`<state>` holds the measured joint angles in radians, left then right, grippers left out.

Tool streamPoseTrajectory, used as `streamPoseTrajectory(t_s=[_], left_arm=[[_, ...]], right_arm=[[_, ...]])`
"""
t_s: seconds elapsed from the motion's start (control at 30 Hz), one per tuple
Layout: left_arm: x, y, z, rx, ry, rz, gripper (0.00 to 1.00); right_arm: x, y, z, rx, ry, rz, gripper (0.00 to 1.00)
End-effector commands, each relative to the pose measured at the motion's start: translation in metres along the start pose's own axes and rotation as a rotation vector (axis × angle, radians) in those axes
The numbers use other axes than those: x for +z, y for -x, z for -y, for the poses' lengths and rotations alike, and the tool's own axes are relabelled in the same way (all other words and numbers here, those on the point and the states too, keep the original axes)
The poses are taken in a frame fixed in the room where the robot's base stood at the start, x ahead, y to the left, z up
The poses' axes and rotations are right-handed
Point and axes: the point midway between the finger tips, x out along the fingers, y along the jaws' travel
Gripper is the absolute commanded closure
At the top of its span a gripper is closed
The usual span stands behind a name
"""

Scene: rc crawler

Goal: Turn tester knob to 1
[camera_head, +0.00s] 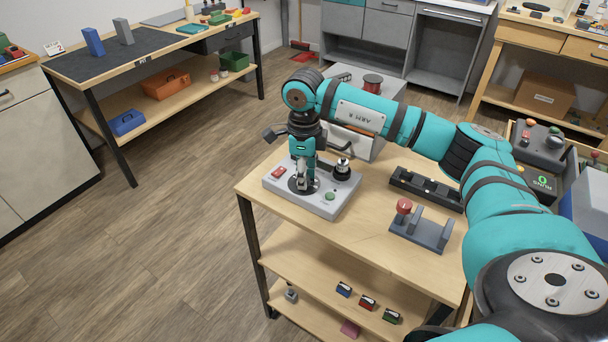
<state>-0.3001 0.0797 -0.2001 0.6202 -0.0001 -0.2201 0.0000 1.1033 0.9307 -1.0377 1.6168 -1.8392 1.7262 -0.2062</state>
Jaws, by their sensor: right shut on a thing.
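The tester (320,206) is a light grey box with a sloped top near the left end of the wooden table. It has a red switch (279,172), a green button (330,197) and a dark round dial plate (292,187). My right gripper (302,186) points down over this dial plate and is shut on the tester knob, which its fingers mostly hide. The knob's pointer and the dial numbers cannot be read. A black and silver post (342,167) stands on the tester's right side. My left gripper is not in view.
On the same table (375,240) are a black slotted rack (427,188), a grey stand (423,230) with a red knob (404,206), and a grey box behind my arm. Small coloured blocks lie on the lower shelf. Open floor lies to the left.

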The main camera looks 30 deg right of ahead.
Motion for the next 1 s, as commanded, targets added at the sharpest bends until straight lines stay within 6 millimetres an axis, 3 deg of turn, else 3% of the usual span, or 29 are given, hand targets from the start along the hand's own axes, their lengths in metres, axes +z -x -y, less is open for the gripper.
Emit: streamPoseTrajectory(t_s=[0.37, 0.4, 0.53, 0.83, 1.0], left_arm=[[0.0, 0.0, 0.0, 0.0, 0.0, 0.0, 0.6], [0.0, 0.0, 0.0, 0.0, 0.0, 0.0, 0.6], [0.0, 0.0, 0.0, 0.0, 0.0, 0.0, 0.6], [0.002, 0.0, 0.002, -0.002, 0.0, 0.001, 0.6], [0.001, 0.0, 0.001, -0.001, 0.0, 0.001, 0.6]], right_arm=[[0.001, 0.001, 0.0, -0.002, 0.004, 0.003, 1.0], [0.001, 0.001, 0.0, -0.002, 0.004, 0.003, 0.67], [0.001, 0.001, 0.0, -0.001, 0.004, 0.002, 0.5], [0.0, 0.002, 0.0, -0.001, 0.003, 0.001, 0.49], [0.001, 0.02, 0.001, -0.004, 0.003, 0.003, 0.49]])
